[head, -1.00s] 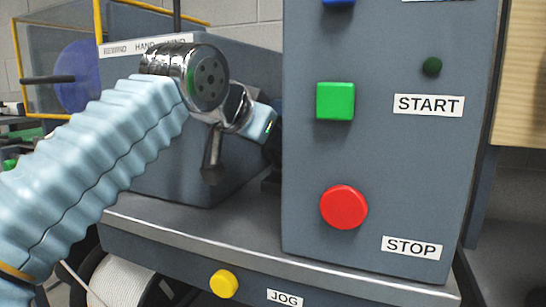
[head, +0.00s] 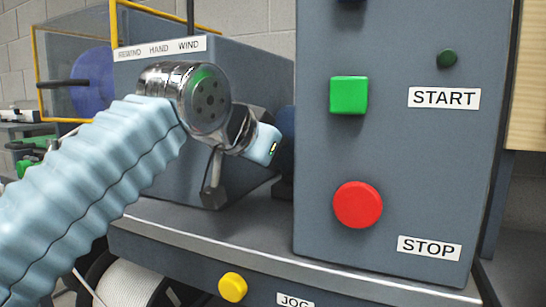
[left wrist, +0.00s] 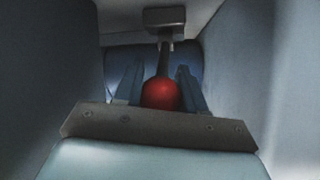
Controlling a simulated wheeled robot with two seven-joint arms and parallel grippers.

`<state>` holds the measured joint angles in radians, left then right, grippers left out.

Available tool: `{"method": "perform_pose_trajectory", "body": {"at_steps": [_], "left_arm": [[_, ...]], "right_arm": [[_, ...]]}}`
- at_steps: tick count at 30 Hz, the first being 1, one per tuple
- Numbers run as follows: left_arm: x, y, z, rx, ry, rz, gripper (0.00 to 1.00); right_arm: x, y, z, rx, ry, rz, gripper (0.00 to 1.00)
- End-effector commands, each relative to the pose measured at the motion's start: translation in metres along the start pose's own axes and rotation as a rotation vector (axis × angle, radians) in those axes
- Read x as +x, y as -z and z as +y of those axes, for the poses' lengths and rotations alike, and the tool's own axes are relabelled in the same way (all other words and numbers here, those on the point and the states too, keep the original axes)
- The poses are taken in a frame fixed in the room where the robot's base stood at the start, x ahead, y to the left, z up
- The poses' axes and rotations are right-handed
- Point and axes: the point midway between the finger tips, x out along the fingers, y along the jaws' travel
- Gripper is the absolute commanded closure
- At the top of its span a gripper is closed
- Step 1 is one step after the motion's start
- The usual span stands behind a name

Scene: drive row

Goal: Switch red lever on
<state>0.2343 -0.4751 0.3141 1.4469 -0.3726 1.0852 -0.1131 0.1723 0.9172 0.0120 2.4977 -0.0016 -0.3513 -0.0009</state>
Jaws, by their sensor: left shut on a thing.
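The red lever shows in the left wrist view as a red ball knob (left wrist: 161,93) on a dark stem that runs up to a grey mount (left wrist: 165,22). My left gripper (left wrist: 161,88) has one finger on each side of the knob and is shut on it. In the head view my left arm covers the front of the rewind box, and the gripper's fingertips and the red knob are hidden there. My right gripper is not in view.
A yellow JOG button (head: 232,287) sits below the ledge. The rewind box (head: 240,75) stands behind my arm.

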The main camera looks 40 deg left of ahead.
Motion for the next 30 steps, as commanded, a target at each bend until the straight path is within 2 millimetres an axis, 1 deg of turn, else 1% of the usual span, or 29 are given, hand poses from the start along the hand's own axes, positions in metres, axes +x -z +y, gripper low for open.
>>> {"method": "perform_pose_trajectory", "body": {"at_steps": [6, 7, 11, 19, 22, 26, 30], "left_arm": [[0.001, -0.001, 0.002, 0.000, -0.004, -0.006, 1.00], [0.001, -0.001, 0.002, 0.000, -0.004, -0.005, 0.56], [0.001, -0.001, 0.001, 0.000, -0.003, -0.004, 0.36], [0.000, 0.000, 0.001, 0.000, -0.001, -0.002, 0.36], [-0.006, 0.001, 0.000, 0.000, -0.001, 0.000, 0.36], [-0.028, 0.002, 0.000, 0.000, -0.001, 0.002, 0.36], [-0.063, 0.003, 0.000, 0.000, -0.001, 0.003, 0.36]], "right_arm": [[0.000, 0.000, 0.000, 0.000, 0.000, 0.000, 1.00], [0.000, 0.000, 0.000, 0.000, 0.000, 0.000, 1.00], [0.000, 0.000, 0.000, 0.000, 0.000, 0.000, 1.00], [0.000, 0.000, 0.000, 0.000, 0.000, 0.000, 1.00], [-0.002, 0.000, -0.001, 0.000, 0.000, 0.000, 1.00], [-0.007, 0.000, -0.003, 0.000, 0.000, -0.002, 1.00], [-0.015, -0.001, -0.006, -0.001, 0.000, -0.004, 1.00]]}}
